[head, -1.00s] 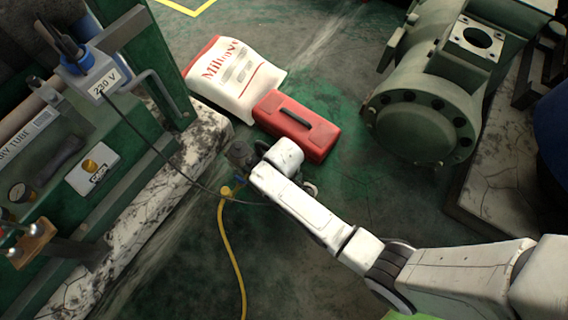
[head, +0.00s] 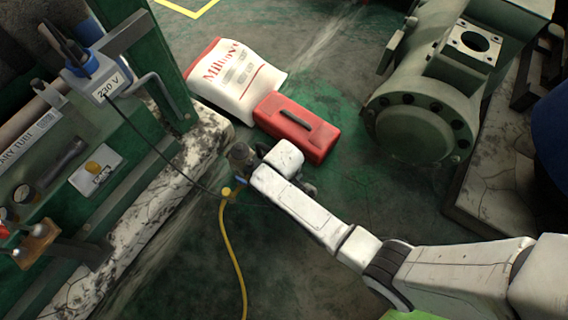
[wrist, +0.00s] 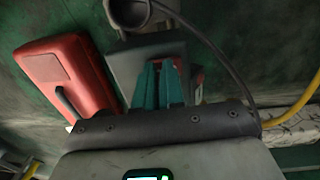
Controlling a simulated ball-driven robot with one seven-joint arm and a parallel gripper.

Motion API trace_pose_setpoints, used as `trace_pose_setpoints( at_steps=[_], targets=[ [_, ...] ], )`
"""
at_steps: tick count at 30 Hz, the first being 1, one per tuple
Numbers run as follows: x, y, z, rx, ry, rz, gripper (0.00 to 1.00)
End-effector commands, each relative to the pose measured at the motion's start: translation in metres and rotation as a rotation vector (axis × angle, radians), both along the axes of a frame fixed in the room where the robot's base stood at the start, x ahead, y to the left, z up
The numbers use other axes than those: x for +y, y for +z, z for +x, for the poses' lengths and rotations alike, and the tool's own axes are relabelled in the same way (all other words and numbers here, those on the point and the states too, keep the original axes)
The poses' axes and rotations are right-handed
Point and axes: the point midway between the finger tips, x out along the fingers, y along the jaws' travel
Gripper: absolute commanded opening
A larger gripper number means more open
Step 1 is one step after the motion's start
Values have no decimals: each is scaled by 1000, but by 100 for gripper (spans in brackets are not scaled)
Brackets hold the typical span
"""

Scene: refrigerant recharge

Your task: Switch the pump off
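The pump, a dark grey body with a rounded end (head: 240,154), stands on the floor beyond my arm in the head view, largely hidden by my wrist. In the wrist view its grey casing (wrist: 128,68) lies right behind my fingers, with a round dark part above. A small reddish patch (wrist: 197,78) shows just right of the fingers; I cannot tell whether it is the switch. My gripper (wrist: 160,66) has two teal fingers close together, with nothing seen held between them. They point at the casing; contact cannot be told. The head view hides the fingertips.
A red case (head: 298,128) lies beside the pump, with a white sack (head: 238,80) behind it. A yellow hose (head: 233,255) and black cable (head: 160,152) run to the pump. Green machinery (head: 425,125) stands right; a green bench (head: 110,190) with a 230 V box stands left.

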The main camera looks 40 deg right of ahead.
Motion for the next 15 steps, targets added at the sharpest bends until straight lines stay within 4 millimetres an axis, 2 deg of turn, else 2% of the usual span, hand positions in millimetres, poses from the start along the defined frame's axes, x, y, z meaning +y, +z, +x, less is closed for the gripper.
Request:
trace_pose_setpoints(
  at_steps=[9,15],
  targets=[
    [-3,-2,-4,9,-5,-5,0],
    [-2,14,-2,6,-3,-3,0]
  ],
)
